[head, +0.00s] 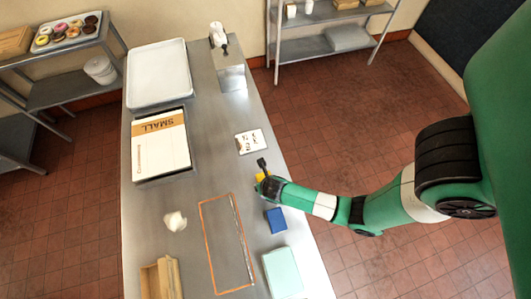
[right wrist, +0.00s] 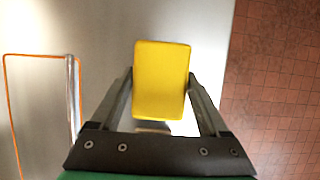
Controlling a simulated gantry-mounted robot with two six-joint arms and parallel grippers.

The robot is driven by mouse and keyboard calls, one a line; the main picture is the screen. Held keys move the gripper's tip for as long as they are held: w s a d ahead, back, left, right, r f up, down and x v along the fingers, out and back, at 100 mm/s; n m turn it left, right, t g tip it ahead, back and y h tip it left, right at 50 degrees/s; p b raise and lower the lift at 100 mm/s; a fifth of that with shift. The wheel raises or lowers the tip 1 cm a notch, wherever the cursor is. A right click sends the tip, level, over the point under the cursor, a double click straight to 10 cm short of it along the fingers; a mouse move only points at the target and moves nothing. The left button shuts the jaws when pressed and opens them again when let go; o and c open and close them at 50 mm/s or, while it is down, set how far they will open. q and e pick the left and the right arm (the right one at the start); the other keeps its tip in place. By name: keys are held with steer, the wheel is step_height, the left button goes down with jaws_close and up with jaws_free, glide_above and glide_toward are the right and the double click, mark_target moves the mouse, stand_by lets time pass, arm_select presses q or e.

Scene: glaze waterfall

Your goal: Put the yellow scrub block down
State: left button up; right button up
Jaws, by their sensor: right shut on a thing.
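The yellow scrub block (right wrist: 162,78) is between the fingers of my right gripper (right wrist: 162,95), which is shut on it. In the head view only a small part of the yellow block (head: 262,177) shows beside the right gripper (head: 264,174), near the right edge of the steel table (head: 203,190). In the right wrist view the block appears upright with its broad face toward the camera. I cannot tell whether it touches the table. My left gripper is not in view.
A blue block (head: 275,220) and a pale green box (head: 282,272) lie nearer on the table. An orange-outlined rectangle (head: 206,235) is to the left. A white card (head: 251,141) lies behind the gripper. A white crumpled item (head: 175,221) and wooden holder (head: 160,278) are further left.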

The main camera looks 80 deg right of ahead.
steer(key=shift+d+f, duration=0.15)
steer(key=shift+f, duration=0.1)
steer(key=shift+w+f+b, duration=0.15)
steer(key=shift+f+b, duration=0.4)
steer(key=shift+f, duration=0.95)
steer(key=shift+f, duration=0.2)
steer(key=o, duration=1.5)
steer(key=shift+c, duration=0.2)
steer(key=shift+r, duration=0.1)
